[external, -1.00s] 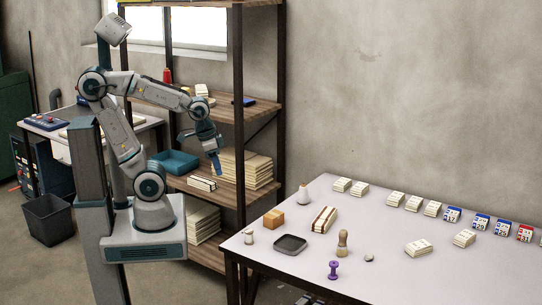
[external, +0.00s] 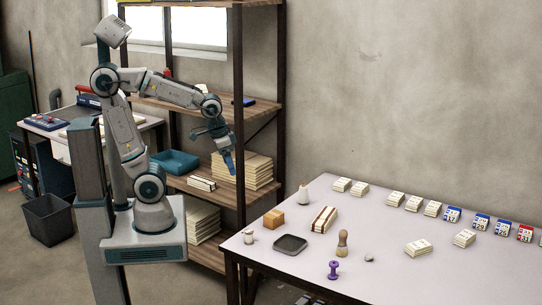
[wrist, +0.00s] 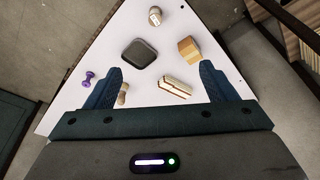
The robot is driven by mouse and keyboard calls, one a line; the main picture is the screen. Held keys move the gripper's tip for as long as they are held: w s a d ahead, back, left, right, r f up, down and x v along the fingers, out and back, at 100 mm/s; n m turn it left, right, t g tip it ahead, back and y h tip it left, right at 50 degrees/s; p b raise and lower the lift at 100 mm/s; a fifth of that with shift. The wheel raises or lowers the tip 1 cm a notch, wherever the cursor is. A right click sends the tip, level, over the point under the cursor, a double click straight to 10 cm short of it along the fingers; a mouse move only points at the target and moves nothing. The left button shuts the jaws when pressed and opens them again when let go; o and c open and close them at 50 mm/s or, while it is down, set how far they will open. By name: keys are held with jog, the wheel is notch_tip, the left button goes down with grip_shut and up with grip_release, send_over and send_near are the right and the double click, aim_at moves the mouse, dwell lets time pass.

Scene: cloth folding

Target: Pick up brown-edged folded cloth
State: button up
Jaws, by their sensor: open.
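The brown-edged folded cloth (external: 323,218) is a small cream bundle with brown bands. In the wrist view the cloth (wrist: 175,87) shows between my fingers, nearer the right one. My gripper (external: 230,165) is in the air beside the shelf, up and left of the table, well apart from the cloth. In the wrist view my gripper (wrist: 160,85) has its two blue fingers wide apart with nothing between them.
Several card stacks lie farther right. The shelf (external: 239,110) stands beside my arm.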

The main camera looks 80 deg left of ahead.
jog(key=w+a+f+n+b, duration=0.1)
jog(key=w+f+n+b, duration=0.15)
jog(key=w, duration=0.75)
jog(key=n+y+b, duration=0.3)
jog(key=n, duration=0.4)
send_near(325, 215)
jog(key=shift+y, duration=0.3)
jog(key=x, duration=0.5)
jog(key=shift+w+f, duration=0.15)
jog(key=shift+p+x, duration=0.35)
jog(key=shift+x, duration=2.25)
jog(key=shift+d+f, duration=0.1)
jog(key=shift+d, duration=0.05)
jog(key=c, duration=1.2)
